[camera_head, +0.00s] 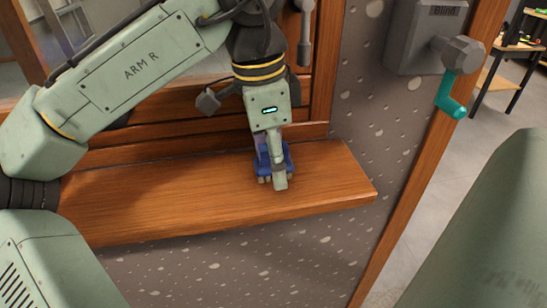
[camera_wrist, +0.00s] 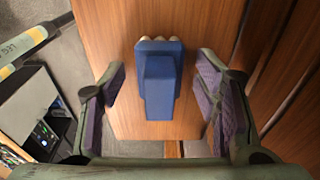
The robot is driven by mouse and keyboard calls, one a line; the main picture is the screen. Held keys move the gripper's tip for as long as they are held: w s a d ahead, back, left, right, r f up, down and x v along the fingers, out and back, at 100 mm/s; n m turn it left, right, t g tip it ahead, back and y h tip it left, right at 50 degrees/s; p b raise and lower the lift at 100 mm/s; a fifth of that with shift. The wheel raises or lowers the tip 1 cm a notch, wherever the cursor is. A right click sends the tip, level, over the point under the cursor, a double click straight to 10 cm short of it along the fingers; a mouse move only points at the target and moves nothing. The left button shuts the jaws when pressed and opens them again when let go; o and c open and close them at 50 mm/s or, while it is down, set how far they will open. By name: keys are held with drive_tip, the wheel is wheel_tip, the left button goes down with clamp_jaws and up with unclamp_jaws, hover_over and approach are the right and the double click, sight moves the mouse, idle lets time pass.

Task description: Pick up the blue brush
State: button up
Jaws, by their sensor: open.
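The blue brush (camera_wrist: 159,85) rests on the wooden ledge (camera_wrist: 110,30), with pale bristle tips showing at one end. In the head view the brush (camera_head: 264,161) is partly hidden behind my gripper. My gripper (camera_wrist: 160,90) is open, with one purple-padded finger on each side of the brush. Gaps show between both pads and the brush. In the head view my gripper (camera_head: 279,182) points down over the ledge at the brush.
A speckled grey wall (camera_head: 350,110) stands behind and below the ledge. A grey box (camera_head: 427,38) marked "Blind" with a teal crank handle (camera_head: 452,95) is at the upper right. The ledge is bare left of the brush.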

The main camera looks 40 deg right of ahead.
drive_tip(key=shift+c, duration=0.2)
drive_tip(key=c, duration=1.2)
drive_tip(key=shift+r, duration=0.1)
drive_tip(key=shift+c, duration=0.2)
drive_tip(key=shift+r, duration=0.5)
wheel_tip(320, 180, up, 2)
drive_tip(key=shift+r+b, duration=0.2)
drive_tip(key=shift+b, duration=0.45)
drive_tip(key=s+a+b, duration=0.2)
drive_tip(key=s+a, duration=0.2)
drive_tip(key=s, duration=0.3)
drive_tip(key=s+a+r+b, duration=0.1)
drive_tip(key=s+a+b, duration=0.1)
drive_tip(key=s+a, duration=0.2)
drive_tip(key=s, duration=0.2)
drive_tip(key=shift+s+a+r, duration=0.15)
drive_tip(key=shift+s+r, duration=0.1)
drive_tip(key=shift+s, duration=0.15)
drive_tip(key=o, duration=0.6)
drive_tip(key=c, duration=0.4)
